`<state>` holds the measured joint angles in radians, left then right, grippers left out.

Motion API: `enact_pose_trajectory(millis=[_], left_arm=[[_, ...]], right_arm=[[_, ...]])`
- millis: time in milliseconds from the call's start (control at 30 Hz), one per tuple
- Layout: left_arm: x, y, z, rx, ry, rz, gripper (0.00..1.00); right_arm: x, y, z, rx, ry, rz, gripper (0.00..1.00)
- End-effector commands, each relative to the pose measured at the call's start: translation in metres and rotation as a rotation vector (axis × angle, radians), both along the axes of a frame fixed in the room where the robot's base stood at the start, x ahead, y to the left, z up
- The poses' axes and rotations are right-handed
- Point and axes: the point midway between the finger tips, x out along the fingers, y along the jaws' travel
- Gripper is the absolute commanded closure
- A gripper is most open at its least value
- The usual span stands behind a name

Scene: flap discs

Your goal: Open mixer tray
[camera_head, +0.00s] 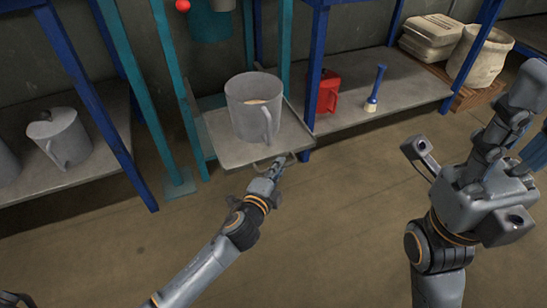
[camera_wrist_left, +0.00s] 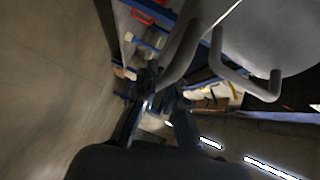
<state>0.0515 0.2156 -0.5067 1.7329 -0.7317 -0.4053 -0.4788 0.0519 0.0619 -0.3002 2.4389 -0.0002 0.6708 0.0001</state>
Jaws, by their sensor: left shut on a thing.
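The mixer tray (camera_head: 215,133) is a flat grey plate between teal posts, jutting out at its front. A large grey jug (camera_head: 245,107) with pale contents stands upright on it; it also shows in the left wrist view (camera_wrist_left: 285,35). The tray handle (camera_head: 262,166) is a thin metal loop at the front edge; it shows as a curved bar in the left wrist view (camera_wrist_left: 179,60). My left gripper (camera_head: 278,167) is shut on this handle, its fingers around the bar. My right arm is at the right, away from the tray; its finger opening is unclear.
A lidded grey jug (camera_head: 60,138) stands on the left shelf. A red can (camera_head: 328,92) and a blue-handled brush (camera_head: 375,88) are on the right shelf, with sacks (camera_head: 478,55) farther right. Blue and teal posts flank the tray. The floor in front is clear.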

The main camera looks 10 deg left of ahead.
Motion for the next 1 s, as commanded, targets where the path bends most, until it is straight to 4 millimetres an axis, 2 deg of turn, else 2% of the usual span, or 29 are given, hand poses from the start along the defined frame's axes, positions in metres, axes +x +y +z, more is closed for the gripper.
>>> enact_pose_trajectory(millis=[433, 467, 533, 567, 867, 1000], left_arm=[[-0.003, -0.002, -0.001, 0.0, 0.001, 0.0, 1.0], [-0.003, -0.002, -0.001, 0.0, 0.001, 0.0, 0.84], [-0.003, -0.002, -0.001, 0.0, 0.001, -0.001, 0.7], [-0.003, -0.002, -0.001, 0.0, 0.001, -0.001, 0.66], [-0.004, -0.002, 0.0, 0.0, 0.001, -0.001, 0.66], [-0.016, 0.001, 0.0, 0.0, 0.002, 0.0, 0.66]], right_arm=[[0.0, 0.0, -0.001, -0.001, 0.002, 0.001, 0.6], [0.0, 0.0, -0.001, -0.001, 0.002, 0.001, 0.6], [0.0, 0.0, -0.001, -0.001, 0.002, 0.001, 0.6], [0.0, 0.0, -0.001, -0.001, 0.002, 0.001, 0.6], [0.002, 0.0, 0.0, 0.0, 0.004, -0.001, 0.6], [0.001, 0.0, 0.0, 0.0, 0.003, -0.001, 0.6]])
